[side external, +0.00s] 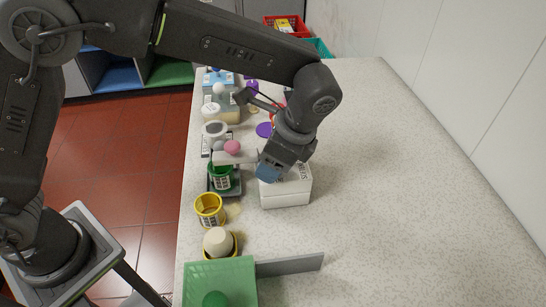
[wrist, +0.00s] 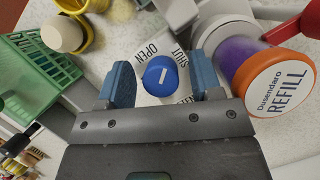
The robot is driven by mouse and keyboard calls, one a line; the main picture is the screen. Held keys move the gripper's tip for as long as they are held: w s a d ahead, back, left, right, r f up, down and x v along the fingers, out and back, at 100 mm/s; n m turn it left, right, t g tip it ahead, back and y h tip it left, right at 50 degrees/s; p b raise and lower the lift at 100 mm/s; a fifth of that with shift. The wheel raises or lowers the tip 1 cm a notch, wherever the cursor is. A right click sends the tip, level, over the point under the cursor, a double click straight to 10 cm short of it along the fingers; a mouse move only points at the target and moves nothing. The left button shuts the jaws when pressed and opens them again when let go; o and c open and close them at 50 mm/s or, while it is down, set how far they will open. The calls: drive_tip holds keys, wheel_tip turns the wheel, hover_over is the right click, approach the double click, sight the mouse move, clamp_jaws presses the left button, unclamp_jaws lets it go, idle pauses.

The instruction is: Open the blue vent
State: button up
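The blue vent is a round blue knob (wrist: 160,76) with a short white mark, on top of a white box (side external: 287,190). In the wrist view the words OPEN (wrist: 147,52) and SHUT (wrist: 179,57) are printed beside the knob. The white mark slants up and right, toward the SHUT side. My gripper (wrist: 163,82) is open, with one blue finger on each side of the knob and gaps showing between. In the side view my gripper (side external: 269,171) points down at the box top and hides the knob.
A green cup (side external: 221,176), a yellow cup (side external: 209,209) and a green basket (side external: 220,278) line the counter's left side. In the wrist view an orange-rimmed REFILL container (wrist: 278,82) stands close on the right. The counter right of the box is clear.

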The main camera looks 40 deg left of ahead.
drive_tip(key=v, duration=1.3)
drive_tip(key=shift+d+r, duration=0.2)
drive_tip(key=shift+r, duration=0.2)
drive_tip(key=shift+w, duration=0.1)
drive_tip(key=shift+a, duration=0.15)
drive_tip(key=shift+c, duration=1.4)
drive_tip(key=s+a+n+t+h, duration=0.15)
drive_tip(key=a+n+h, duration=0.3)
drive_tip(key=n, duration=1.05)
wheel_tip(320, 180, down, 13)
drive_tip(key=shift+s+r, duration=0.1)
drive_tip(key=shift+c, duration=0.4)
